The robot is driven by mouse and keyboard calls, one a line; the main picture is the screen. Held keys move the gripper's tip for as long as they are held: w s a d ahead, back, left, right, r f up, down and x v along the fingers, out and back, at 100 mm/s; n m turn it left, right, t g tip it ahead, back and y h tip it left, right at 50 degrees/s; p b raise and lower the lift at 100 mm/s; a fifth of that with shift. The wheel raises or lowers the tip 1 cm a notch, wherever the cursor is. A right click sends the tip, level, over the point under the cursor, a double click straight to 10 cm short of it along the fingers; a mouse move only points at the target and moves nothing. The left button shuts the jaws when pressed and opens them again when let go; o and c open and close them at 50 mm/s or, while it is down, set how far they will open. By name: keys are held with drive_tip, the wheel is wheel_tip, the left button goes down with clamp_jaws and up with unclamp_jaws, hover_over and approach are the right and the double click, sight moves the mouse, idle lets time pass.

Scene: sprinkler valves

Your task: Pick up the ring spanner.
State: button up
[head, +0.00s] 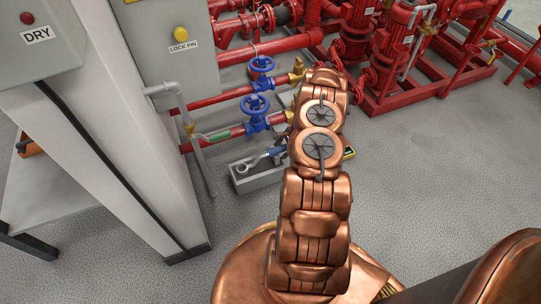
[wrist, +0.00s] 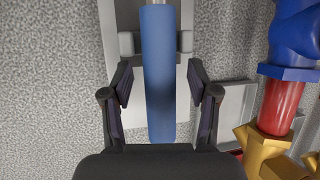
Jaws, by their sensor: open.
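The ring spanner (head: 262,159) lies across a grey holder (head: 258,182) on the floor in the head view, its silver ring end at the left. Its blue handle (wrist: 158,60) fills the middle of the wrist view, running up and down, with part of the silver shank at the top edge. My gripper (wrist: 160,92) is open, one finger on each side of the handle. A gap shows between each finger and the handle. In the head view my arm hides most of my gripper and the far part of the spanner.
Red pipes with two blue handwheel valves (head: 255,107) run just behind the holder. A blue, red and brass pipe fitting (wrist: 280,105) stands close at the right in the wrist view. A white post (head: 85,120) stands at the left. The front floor is clear.

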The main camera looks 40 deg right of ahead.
clamp_jaws()
idle(0.3)
idle(0.3)
